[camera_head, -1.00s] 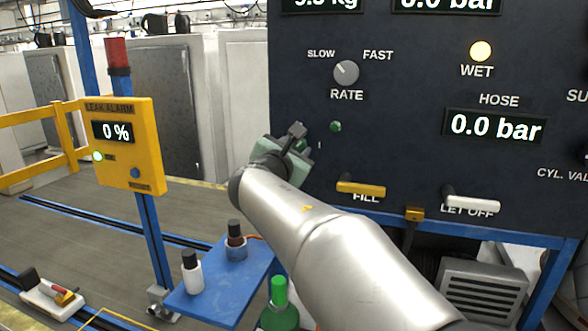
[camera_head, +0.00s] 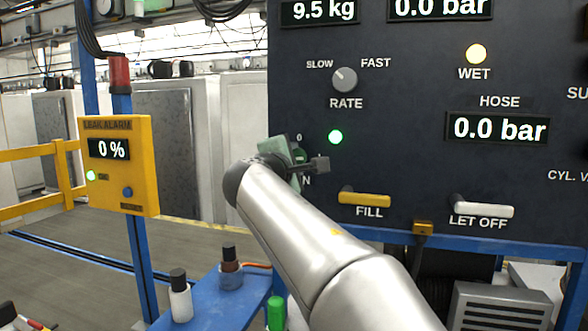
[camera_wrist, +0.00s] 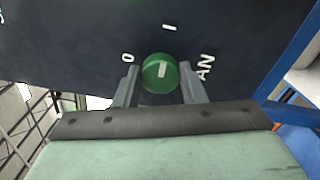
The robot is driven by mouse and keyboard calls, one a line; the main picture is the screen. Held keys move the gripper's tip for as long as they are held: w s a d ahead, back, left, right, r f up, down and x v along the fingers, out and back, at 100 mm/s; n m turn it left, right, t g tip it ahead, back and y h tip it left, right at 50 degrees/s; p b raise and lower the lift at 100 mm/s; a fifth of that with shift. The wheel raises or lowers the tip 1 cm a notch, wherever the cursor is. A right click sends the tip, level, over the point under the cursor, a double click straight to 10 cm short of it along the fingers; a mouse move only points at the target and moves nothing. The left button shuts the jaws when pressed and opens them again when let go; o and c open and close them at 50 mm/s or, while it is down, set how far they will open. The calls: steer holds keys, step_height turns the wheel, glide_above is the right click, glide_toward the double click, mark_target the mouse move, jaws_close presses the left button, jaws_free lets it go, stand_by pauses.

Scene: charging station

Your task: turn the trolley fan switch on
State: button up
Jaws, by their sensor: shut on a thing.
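The fan switch is a round green knob (camera_wrist: 160,74) with a white pointer line, on the dark panel in the wrist view. Its pointer is nearly in line with the "I" mark; the "0" mark is to its left and partly visible "FAN" lettering to its right. My gripper (camera_wrist: 160,90) is shut on the knob, one finger at each side. In the head view my gripper (camera_head: 298,158) is against the panel's lower left and hides the knob.
The dark panel also bears a RATE knob (camera_head: 344,79), a yellow FILL lever (camera_head: 364,199) and a white LET OFF lever (camera_head: 482,206). A yellow leak alarm box (camera_head: 118,167) stands to the left. A blue shelf (camera_head: 216,301) with small bottles is below.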

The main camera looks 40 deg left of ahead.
steer(key=shift+m, duration=0.4)
steer(key=o, duration=1)
steer(key=shift+s, duration=0.1)
steer(key=b+v, duration=0.3)
steer(key=v, duration=1.4)
steer(key=shift+s+d+f, duration=0.1)
